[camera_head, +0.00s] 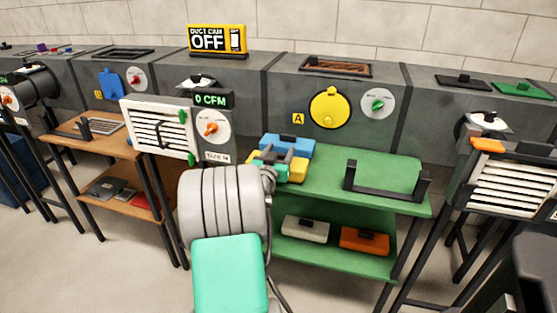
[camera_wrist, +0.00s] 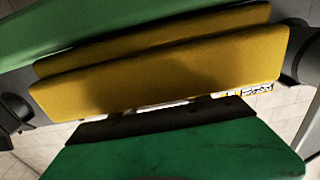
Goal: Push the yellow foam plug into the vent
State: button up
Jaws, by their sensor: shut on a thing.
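The yellow foam plug (camera_head: 298,172) is at the left end of the green table, partly hidden by my gripper. My gripper (camera_head: 282,160) is shut on it. In the wrist view the yellow plug (camera_wrist: 170,70) fills the middle as a stepped slab, with dark gripper parts at both sides. I cannot tell whether it touches the table. Two white slatted vents show: one at the left (camera_head: 160,130), with green tabs, and one at the right (camera_head: 512,187), with an orange tab. I cannot tell which one the task means.
A blue block (camera_head: 288,145) sits behind the plug. A black rack (camera_head: 388,188) stands on the green table (camera_head: 335,165). White (camera_head: 305,229) and orange (camera_head: 364,240) blocks lie on its lower shelf. The duct behind has a yellow round cover (camera_head: 330,107). A wooden table (camera_head: 100,140) stands left.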

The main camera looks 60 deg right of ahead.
notch_tip(320, 180, up, 14)
jog(key=p, duration=0.3)
jog(key=shift+f, duration=0.1)
